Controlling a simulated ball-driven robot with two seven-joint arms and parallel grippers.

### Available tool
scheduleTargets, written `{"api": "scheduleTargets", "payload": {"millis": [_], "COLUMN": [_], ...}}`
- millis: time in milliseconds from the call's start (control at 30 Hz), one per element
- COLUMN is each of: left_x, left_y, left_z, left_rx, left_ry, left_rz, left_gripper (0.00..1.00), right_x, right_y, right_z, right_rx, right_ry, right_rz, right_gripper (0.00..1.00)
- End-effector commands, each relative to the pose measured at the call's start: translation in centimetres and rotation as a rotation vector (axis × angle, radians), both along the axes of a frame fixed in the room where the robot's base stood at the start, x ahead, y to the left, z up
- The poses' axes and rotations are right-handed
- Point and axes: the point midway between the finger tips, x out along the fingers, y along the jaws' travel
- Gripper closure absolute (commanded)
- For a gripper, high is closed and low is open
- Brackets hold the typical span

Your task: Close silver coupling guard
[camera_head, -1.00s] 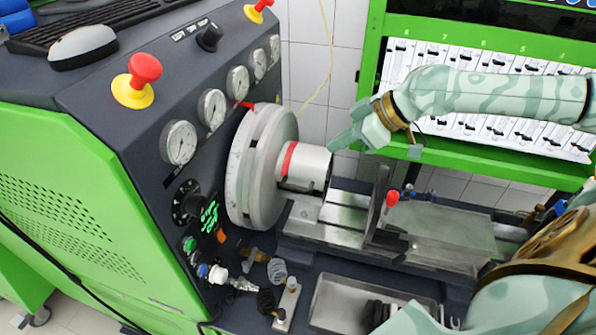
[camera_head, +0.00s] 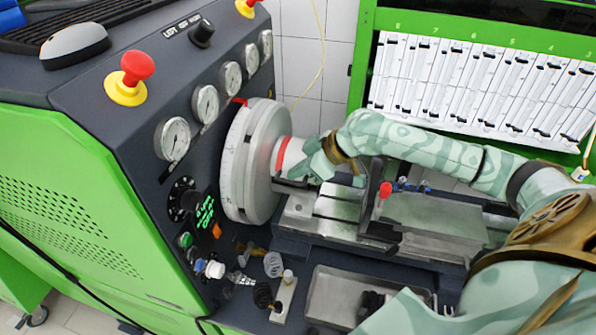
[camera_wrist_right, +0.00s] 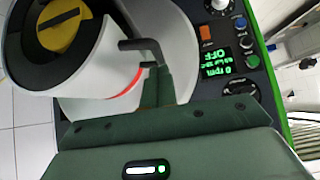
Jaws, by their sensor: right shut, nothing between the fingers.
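My right gripper (camera_head: 290,183) is shut and empty at the cylinder's front lower side, close to the disc. Its dark fingers show in the wrist view (camera_wrist_right: 145,48). Contact cannot be told. My left gripper is not in view.
A metal bed (camera_head: 335,210) with an upright plate and red knob (camera_head: 385,190) lies right of the cylinder. A metal tray (camera_head: 335,295) and hose fittings (camera_head: 273,265) are in front. Gauges and an emergency stop (camera_head: 130,75) are on the panel. A green-framed rack (camera_head: 450,85) stands behind.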

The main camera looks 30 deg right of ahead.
Motion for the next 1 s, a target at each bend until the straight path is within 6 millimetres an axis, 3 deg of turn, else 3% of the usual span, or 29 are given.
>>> {"api": "scheduleTargets", "payload": {"millis": [433,700,1000], "left_x": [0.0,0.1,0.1], "left_y": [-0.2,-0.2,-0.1], "left_z": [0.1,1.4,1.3], "left_rx": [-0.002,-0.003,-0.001], "left_ry": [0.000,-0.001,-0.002], "left_rz": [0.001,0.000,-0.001], "left_gripper": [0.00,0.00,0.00], "right_x": [-0.1,-0.9,-1.1], "right_y": [0.0,1.1,1.2], "right_z": [-0.6,-4.1,-4.8], "right_rx": [0.000,0.001,-0.001], "right_ry": [0.000,0.001,0.004], "right_rz": [0.000,0.000,0.001], "right_gripper": [1.00,1.00,1.00]}}
